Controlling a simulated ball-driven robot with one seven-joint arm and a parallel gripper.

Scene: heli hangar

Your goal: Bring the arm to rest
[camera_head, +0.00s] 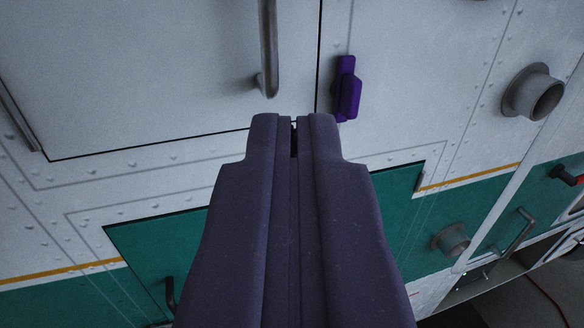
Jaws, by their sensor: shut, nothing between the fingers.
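My gripper (295,122) reaches up from the bottom middle of the view. Its two dark purple fingers lie side by side, shut, with only a thin dark gap at the tips and nothing held. The tips appear in front of the white and green riveted panel wall (430,110). In the picture they lie just below a purple latch (348,90) and a vertical grey bar handle (268,50). I cannot tell how far the tips are from the wall. The gripper hides part of the green panel (155,245) behind it.
A white door panel (140,70) fills the upper left. Grey round pipe stubs stick out at the right (535,95) and lower right (452,241). A slanted grey handle (515,232) and a red-tipped black fitting (566,176) are farther right. Floor (510,305) shows at bottom right.

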